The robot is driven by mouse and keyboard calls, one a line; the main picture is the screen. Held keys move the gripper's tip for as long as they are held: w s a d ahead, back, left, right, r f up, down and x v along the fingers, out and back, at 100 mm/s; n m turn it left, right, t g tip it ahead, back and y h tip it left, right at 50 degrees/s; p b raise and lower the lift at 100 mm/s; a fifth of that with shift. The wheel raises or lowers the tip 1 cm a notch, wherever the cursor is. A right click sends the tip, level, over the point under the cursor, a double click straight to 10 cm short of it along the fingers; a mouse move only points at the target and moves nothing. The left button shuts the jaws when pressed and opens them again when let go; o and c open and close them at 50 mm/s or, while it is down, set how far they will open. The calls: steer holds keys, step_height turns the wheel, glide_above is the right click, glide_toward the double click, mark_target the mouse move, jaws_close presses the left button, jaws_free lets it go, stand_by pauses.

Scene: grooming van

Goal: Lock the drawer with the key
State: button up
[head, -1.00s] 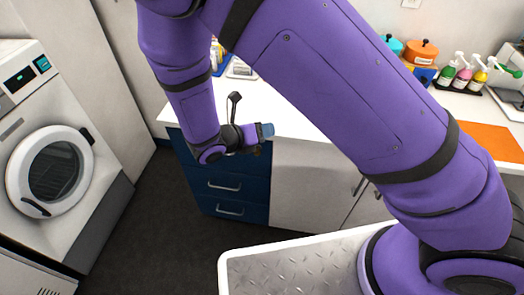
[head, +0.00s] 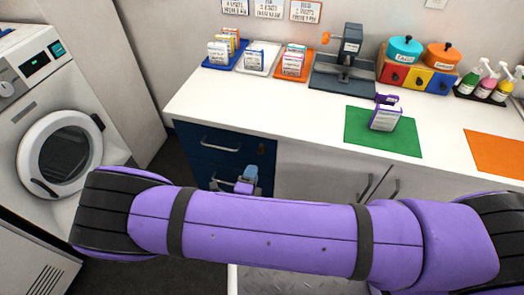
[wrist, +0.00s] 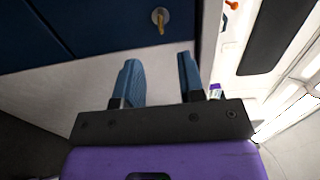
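The blue drawer unit (head: 200,160) stands under the left end of the white counter. Its top drawer looks shut. In the wrist view, a round metal lock with a brass-coloured key (wrist: 160,21) sticking out of it sits on the dark blue drawer front (wrist: 100,30). My gripper (wrist: 160,75) is open and empty, its two blue fingers apart, and the key lies beyond the fingertips, not between them. In the head view my gripper (head: 249,173) shows in front of the drawers, partly hidden by my arm. The key is too small to make out there.
The counter (head: 290,115) holds trays with boxes, a grey press-like device (head: 345,65), a green mat (head: 360,130) and pump bottles (head: 490,82). White cupboard doors (head: 320,180) adjoin the drawers. A washing machine (head: 60,110) stands at left.

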mark_target(260, 151)
steer(key=x, duration=1)
jaws_close()
